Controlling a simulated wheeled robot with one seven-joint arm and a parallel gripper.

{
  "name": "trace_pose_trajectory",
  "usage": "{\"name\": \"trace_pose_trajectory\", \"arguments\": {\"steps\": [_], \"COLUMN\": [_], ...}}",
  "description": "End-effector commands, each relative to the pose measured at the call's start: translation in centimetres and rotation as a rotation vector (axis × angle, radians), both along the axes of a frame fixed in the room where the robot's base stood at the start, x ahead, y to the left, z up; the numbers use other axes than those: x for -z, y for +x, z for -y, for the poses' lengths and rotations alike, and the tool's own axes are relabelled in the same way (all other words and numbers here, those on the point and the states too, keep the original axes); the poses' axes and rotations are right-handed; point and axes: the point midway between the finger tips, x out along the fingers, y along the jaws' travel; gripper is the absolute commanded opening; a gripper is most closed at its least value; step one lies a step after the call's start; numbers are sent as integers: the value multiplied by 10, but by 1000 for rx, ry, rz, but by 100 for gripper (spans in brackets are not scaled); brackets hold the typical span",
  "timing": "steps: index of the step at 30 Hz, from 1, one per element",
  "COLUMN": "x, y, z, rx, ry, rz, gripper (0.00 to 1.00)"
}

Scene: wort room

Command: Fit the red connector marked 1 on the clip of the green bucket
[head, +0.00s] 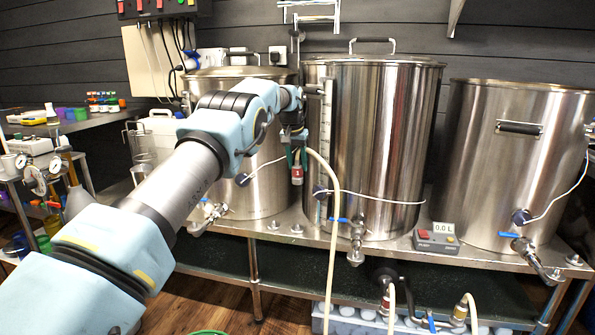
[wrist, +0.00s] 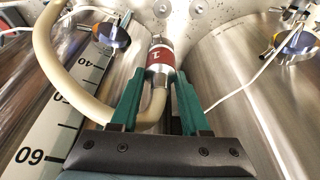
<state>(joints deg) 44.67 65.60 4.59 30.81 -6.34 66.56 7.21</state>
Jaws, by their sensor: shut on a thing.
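My gripper (head: 296,152) is shut on the hose end with the red connector (head: 297,173), in front of the gap between the left and middle kettles. In the wrist view the red connector (wrist: 160,60) shows a white mark like a 1 and a metal end. It sits just beyond the green fingertips of my gripper (wrist: 157,80). A cream hose (head: 334,195) loops from it and hangs down. Only a green rim, perhaps of the green bucket (head: 208,332), shows at the bottom edge of the head view; its clip is not visible.
Steel kettles (head: 385,130) stand on a metal bench (head: 300,233) with valves along the front. A small display box (head: 436,238) is on it. Below, other hoses end in a red connector (head: 385,303) and a yellow one (head: 460,310). Wooden floor lies left of centre.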

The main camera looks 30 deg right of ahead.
Motion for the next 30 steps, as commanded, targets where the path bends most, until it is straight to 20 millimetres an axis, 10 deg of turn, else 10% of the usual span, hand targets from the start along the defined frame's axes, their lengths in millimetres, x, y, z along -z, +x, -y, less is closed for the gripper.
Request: {"name": "trace_pose_trajectory", "arguments": {"steps": [30], "x": [-30], "y": [0], "z": [0], "rx": [0], "ry": [0], "rz": [-1], "gripper": [0]}}
